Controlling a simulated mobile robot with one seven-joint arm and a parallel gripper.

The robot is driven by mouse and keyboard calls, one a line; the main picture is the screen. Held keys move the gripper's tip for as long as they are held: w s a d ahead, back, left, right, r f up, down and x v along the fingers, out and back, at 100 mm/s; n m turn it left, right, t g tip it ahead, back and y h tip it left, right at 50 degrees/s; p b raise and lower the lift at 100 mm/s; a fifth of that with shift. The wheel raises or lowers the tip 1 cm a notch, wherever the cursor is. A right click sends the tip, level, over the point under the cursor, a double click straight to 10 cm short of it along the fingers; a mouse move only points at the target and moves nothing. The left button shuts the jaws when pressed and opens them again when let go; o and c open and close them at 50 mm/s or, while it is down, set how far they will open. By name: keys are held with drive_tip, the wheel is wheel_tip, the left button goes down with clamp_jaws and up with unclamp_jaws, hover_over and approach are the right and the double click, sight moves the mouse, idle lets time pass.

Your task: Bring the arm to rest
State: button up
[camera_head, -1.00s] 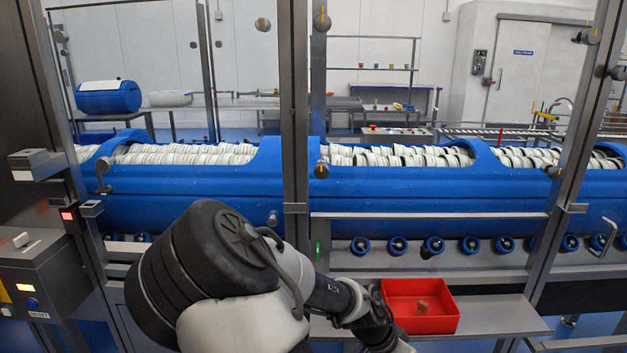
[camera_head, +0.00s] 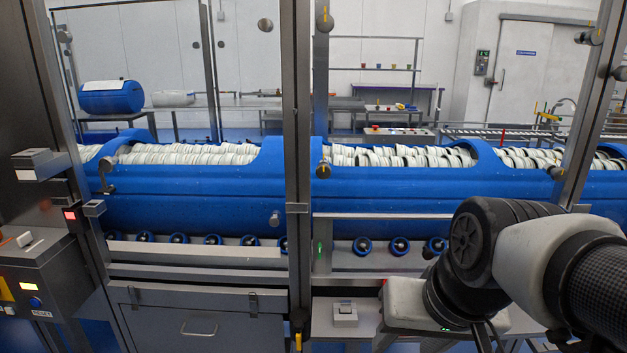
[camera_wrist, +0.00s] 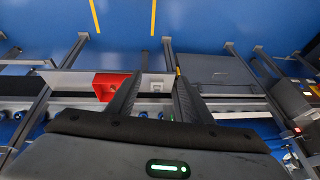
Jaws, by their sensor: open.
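My arm fills the lower right of the head view, folded in front of the machine. My gripper cannot be made out in the head view. In the wrist view my gripper (camera_wrist: 158,80) is open, its two dark fingers spread with nothing between them touching either one. The wrist view looks down on the shelf and floor, with the head view's left side on its right. A red tray (camera_wrist: 105,88) shows beside the left finger there. My arm covers most of the tray's place in the head view.
A small pale box (camera_head: 345,315) sits on the shelf. A control box (camera_head: 40,270) stands at left, beside a grey cabinet (camera_head: 205,320). Blue floor (camera_wrist: 215,25) is open in the wrist view.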

wheel_tip(320, 180, up, 18)
drive_tip(key=s+d+n+t+h+p, duration=0.1)
drive_tip(key=s+p, duration=0.1)
drive_tip(key=p, duration=1.4)
drive_tip(key=shift+r, duration=0.15)
drive_tip(key=shift+d, duration=0.1)
